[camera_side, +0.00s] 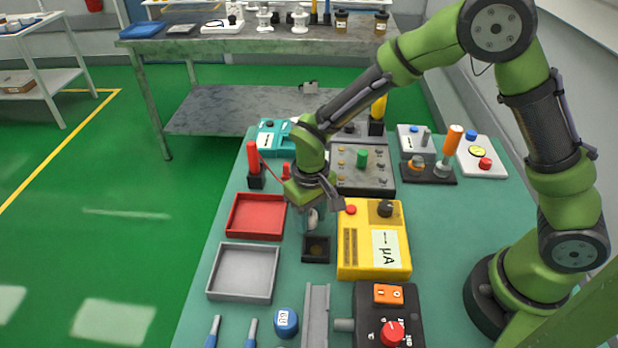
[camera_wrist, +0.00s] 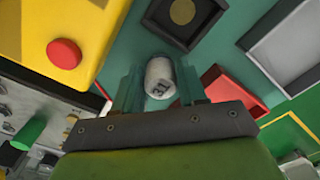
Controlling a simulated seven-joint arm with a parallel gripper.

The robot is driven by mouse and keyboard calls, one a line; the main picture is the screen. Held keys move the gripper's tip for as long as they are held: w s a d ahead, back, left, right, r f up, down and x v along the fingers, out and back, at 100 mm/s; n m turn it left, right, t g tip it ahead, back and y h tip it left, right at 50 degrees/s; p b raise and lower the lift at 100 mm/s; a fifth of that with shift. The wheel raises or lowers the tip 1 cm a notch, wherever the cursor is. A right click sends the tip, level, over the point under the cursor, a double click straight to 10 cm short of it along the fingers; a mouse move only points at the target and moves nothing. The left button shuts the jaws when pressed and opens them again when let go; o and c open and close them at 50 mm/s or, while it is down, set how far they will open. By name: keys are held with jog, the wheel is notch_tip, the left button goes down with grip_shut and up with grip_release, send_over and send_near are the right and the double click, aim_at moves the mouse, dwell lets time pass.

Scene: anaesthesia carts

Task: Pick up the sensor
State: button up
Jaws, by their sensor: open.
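My gripper is open; whether a finger touches the piece I cannot tell. In the side view the white piece (camera_side: 313,219) shows partly below my gripper (camera_side: 311,222), with its upper part hidden by the wrist. It is just behind a small black square tray with a round brown disc (camera_side: 316,249).
A yellow µA meter (camera_side: 374,265) stands close on the right. A red tray (camera_side: 256,216) and a grey tray (camera_side: 243,272) lie on the left. A grey panel with knobs (camera_side: 362,169) is behind. A blue knob-like piece (camera_side: 286,322) is in front. The green table is clear on the right.

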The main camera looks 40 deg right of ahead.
jog(key=shift+f, duration=0.4)
jog(key=shift+c, duration=0.3)
jog(key=c, duration=0.6)
jog(key=shift+r, duration=0.15)
jog(key=shift+c, duration=0.2)
jog(key=shift+n, duration=0.4)
jog(key=r, duration=0.9)
jog(key=shift+s+d+r, duration=0.1)
jog(key=shift+s+r, duration=0.25)
jog(key=shift+r, duration=0.05)
jog(key=d+r, duration=0.8)
jog(key=d, duration=0.6)
send_over(310, 214)
jog(key=f, duration=0.8)
jog(key=shift+s+d, duration=0.15)
jog(key=shift+s, duration=0.1)
jog(key=shift+w+m, duration=0.3)
jog(key=shift+m, duration=0.1)
